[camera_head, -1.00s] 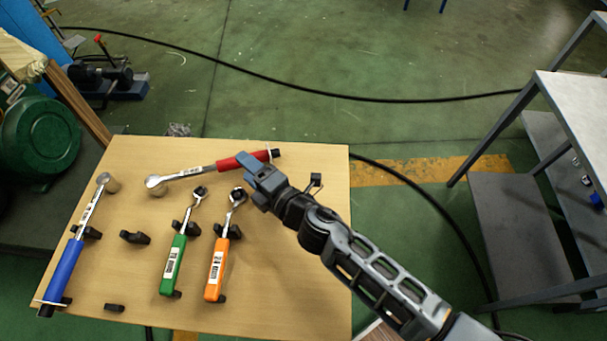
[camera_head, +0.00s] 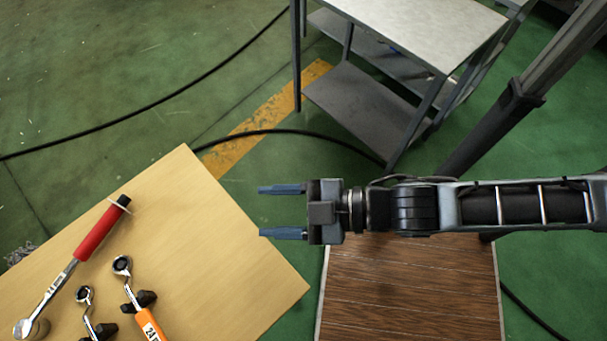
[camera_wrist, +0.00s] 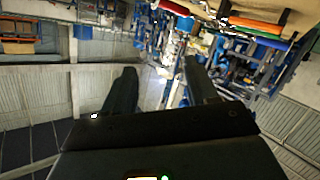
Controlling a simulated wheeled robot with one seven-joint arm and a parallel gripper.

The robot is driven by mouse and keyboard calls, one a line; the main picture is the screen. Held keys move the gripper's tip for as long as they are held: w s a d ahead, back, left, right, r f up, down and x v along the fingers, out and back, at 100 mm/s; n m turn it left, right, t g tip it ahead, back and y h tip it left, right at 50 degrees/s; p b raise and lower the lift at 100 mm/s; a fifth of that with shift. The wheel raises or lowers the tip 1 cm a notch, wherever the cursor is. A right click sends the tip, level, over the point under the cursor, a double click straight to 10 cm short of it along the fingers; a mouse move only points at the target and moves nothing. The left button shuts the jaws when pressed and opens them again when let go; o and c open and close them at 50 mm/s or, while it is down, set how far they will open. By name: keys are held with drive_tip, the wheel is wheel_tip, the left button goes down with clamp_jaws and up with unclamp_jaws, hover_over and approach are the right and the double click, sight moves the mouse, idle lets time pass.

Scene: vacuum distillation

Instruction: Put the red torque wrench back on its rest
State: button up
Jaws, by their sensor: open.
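The red torque wrench (camera_head: 98,232) lies slanted on the wooden table (camera_head: 215,240) at the left of the head view. Its red handle points to the far edge, and its metal head is near the bottom left corner. My gripper (camera_head: 281,211) is open and empty, to the right of the wrench and well apart from it. Its two blue-grey fingers point left, past the table's right edge. An empty rest for the red wrench is not visible now.
An orange wrench (camera_head: 149,325) sits on a black holder, beside a partly cut-off wrench (camera_head: 86,305). A grey metal table (camera_head: 420,30) stands at the back right. A brown wooden surface (camera_head: 410,290) lies below my arm. The table's right part is bare.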

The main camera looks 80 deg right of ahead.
drive_tip(key=s+d+r+m+h, duration=0.1)
drive_tip(key=s+r+m, duration=0.5)
drive_tip(key=r, duration=0.3)
drive_tip(key=shift+s+d+r+g, duration=0.15)
drive_tip(key=shift+s+d+g, duration=0.15)
drive_tip(key=shift+s, duration=0.4)
